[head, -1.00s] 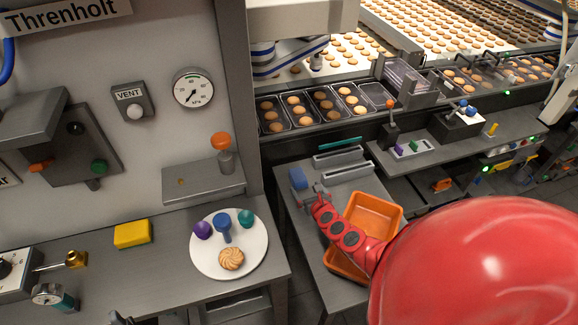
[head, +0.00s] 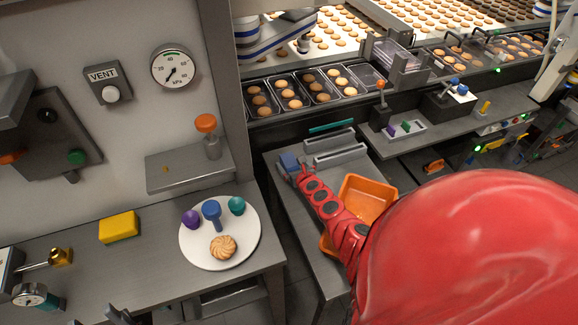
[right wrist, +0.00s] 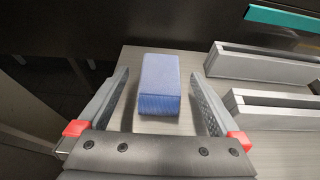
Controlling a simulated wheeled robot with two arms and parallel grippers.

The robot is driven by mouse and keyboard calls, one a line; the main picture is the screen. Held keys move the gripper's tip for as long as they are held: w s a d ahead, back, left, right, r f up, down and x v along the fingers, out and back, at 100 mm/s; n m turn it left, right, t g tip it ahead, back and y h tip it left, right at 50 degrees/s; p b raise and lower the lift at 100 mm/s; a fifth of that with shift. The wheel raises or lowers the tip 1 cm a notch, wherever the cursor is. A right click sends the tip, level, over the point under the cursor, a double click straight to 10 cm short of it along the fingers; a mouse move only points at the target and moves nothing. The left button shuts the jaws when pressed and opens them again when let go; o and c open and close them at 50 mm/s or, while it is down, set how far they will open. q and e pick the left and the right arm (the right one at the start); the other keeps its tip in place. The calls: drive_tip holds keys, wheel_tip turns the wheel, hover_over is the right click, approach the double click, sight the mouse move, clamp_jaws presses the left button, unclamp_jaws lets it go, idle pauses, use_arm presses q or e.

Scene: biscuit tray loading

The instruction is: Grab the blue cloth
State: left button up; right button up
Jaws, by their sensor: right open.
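The blue cloth (head: 288,161) is a folded, block-shaped bundle on the grey side table, near its back left corner. In the right wrist view the cloth (right wrist: 160,84) lies between the two spread fingers, with a gap on each side. My right gripper (right wrist: 160,100) is open and empty; in the head view this gripper (head: 298,171) is right at the cloth, partly covering it. Dark tips at the bottom edge of the head view look like my left gripper (head: 122,315); their opening cannot be made out.
Two grey slotted holders (head: 331,147) stand right of the cloth, with a teal strip (head: 331,126) behind them. An orange bin (head: 371,194) sits nearer, partly behind my red arm. A white plate (head: 245,254) and a yellow sponge (head: 119,227) are on the left counter.

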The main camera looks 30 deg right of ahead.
drive_tip(key=shift+b+x, duration=0.35)
drive_tip(key=shift+x, duration=0.5)
drive_tip(key=c, duration=1.4)
